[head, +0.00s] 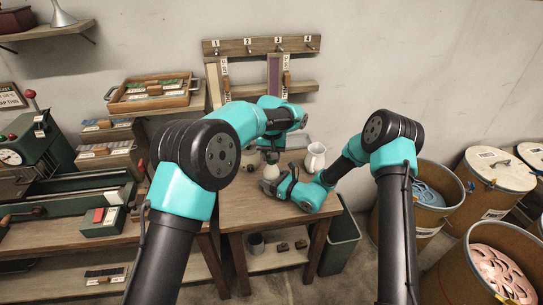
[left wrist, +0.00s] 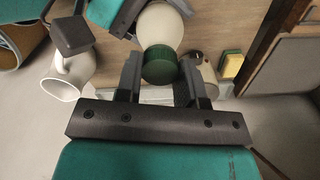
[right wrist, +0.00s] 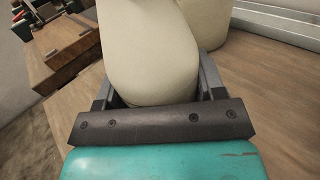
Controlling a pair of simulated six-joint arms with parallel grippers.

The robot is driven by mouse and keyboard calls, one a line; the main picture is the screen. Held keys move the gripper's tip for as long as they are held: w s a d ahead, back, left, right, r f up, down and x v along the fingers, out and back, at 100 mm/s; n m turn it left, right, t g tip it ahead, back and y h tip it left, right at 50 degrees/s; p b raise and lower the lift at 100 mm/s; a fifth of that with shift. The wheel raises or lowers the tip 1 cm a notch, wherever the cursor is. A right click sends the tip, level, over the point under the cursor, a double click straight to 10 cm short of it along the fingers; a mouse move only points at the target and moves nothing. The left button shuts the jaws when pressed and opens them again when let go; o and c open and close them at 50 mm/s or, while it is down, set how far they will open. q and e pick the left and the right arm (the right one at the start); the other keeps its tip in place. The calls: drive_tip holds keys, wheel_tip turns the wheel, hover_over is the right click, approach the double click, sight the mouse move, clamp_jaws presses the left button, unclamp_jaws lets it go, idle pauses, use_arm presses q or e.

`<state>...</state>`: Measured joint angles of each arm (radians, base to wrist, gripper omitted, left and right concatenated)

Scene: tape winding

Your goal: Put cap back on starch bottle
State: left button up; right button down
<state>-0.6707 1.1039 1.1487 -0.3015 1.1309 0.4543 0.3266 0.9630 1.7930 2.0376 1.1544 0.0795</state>
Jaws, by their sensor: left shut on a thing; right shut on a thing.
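The cream starch bottle (head: 272,173) stands on the small wooden table. It fills the space between my right gripper's fingers (right wrist: 155,85) in the right wrist view, and that gripper is shut on its body (right wrist: 150,50). My left gripper (head: 271,153) is above the bottle, pointing down. In the left wrist view the left gripper (left wrist: 160,80) is shut on the round dark green cap (left wrist: 159,66). The bottle's pale rounded body (left wrist: 160,25) shows right behind the cap, in line with it. The bottle's neck is hidden, so I cannot tell whether the cap touches it.
A white jug (head: 315,157) stands on the table to the right; it also shows in the left wrist view (left wrist: 68,76). A green-and-yellow sponge (left wrist: 232,66) lies on the table's other side. Barrels (head: 494,180) stand at the right, and a bench with machines is at the left.

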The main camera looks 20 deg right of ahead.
use_arm(q)
drive_tip(key=m, duration=0.7)
drive_tip(key=shift+m, duration=0.4)
drive_tip(key=m, duration=0.7)
drive_tip(key=shift+m, duration=0.3)
drive_tip(key=o, duration=1.1)
wheel_tip(320, 180, up, 12)
